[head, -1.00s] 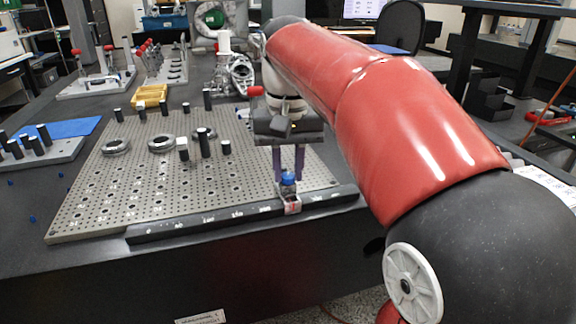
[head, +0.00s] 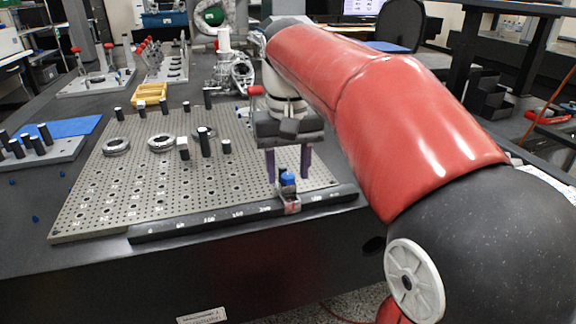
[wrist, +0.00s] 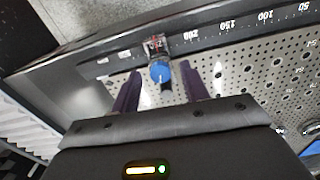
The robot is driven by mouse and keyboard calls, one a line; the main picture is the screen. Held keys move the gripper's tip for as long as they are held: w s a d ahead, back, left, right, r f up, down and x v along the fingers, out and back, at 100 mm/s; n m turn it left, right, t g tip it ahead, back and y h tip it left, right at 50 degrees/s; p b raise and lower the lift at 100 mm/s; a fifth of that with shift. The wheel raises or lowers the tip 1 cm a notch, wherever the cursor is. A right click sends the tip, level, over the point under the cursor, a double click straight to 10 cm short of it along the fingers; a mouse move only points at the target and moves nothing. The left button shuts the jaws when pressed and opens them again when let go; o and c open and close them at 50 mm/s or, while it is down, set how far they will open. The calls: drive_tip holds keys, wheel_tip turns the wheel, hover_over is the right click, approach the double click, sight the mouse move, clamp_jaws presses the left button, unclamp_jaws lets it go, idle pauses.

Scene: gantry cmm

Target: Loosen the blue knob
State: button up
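The blue knob (head: 288,178) sits on a small metal clamp (head: 292,205) at the front edge of the perforated plate, on the dark scale rail. In the wrist view the knob (wrist: 160,72) shows as a round blue cap with a white mark. My gripper (head: 288,180) points down over the knob. Its two purple fingers stand wide apart, one on each side of the knob, with visible gaps in the wrist view (wrist: 161,82). The gripper is open and holds nothing.
The perforated plate (head: 120,200) carries several black posts, a white-topped block (head: 183,148) and metal rings (head: 117,146). The dark scale rail (head: 200,224) runs along its front edge. A yellow tray (head: 150,95) stands behind the plate. The plate's left part is mostly clear.

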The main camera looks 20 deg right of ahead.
sight(288, 175)
drive_tip(key=shift+r, duration=0.1)
wheel_tip(288, 175, up, 8)
drive_tip(key=shift+f+p, duration=0.15)
drive_tip(key=shift+p, duration=0.85)
drive_tip(key=s+f+t, duration=0.5)
drive_tip(key=s+f, duration=1)
drive_tip(key=f, duration=0.3)
drive_tip(key=shift+s+f+n+t, duration=0.15)
drive_tip(key=shift+s+n+t, duration=0.05)
drive_tip(key=shift+n+t, duration=0.1)
drive_tip(key=shift+d, duration=0.1)
drive_tip(key=shift+c, duration=0.5)
